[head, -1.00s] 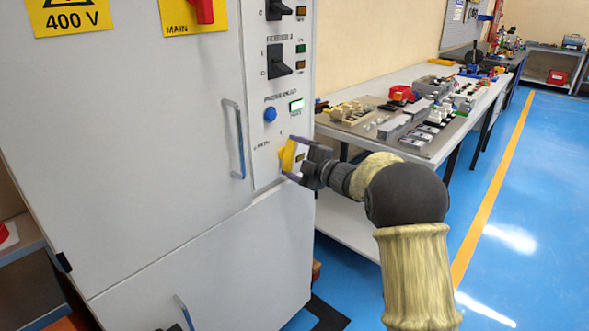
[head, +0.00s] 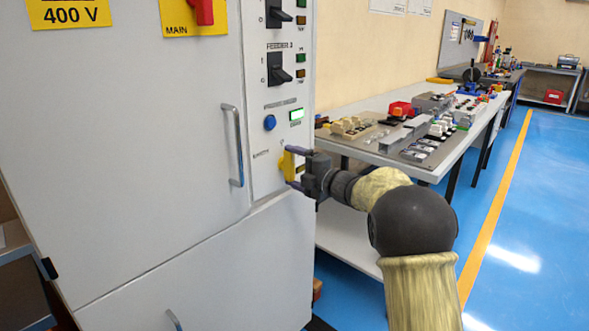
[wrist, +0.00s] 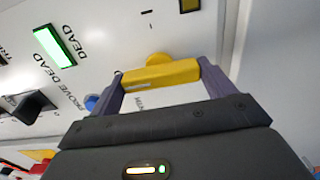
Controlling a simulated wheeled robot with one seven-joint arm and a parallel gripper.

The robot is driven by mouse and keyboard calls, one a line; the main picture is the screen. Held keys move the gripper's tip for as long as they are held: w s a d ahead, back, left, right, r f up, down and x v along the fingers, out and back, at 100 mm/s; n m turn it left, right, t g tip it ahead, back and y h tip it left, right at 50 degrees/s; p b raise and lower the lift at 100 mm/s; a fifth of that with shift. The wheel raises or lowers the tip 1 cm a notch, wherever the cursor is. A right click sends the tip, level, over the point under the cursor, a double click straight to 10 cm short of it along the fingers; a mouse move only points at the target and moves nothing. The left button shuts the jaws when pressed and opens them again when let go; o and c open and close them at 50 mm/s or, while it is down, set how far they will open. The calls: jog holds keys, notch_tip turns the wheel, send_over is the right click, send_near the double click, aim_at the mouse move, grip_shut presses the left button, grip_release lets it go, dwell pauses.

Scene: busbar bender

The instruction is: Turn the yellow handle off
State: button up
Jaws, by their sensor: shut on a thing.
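The yellow handle (head: 287,166) is on the narrow control strip of the grey cabinet, below the blue button and the lit green indicator. It stands close to upright in the head view. My gripper (head: 297,169) reaches it from the right and is shut on it, with one finger above and one below. In the wrist view the yellow handle (wrist: 160,76) lies across between the two purple fingers of my gripper (wrist: 162,80), and its round hub shows behind it. The marks around the handle are partly hidden.
Above the handle are the blue button (head: 270,122), the green indicator (head: 296,115), black feeder switches (head: 279,68) and a red main switch (head: 203,11). A cabinet door handle (head: 233,145) stands out to the left. A workbench (head: 352,142) with parts stands behind my arm.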

jog(key=o, duration=0.9)
jog(key=p+v, duration=0.2)
jog(key=v, duration=1.5)
jog(key=shift+s+d, duration=0.2)
jog(key=shift+w+f, duration=0.1)
jog(key=shift+f, duration=0.05)
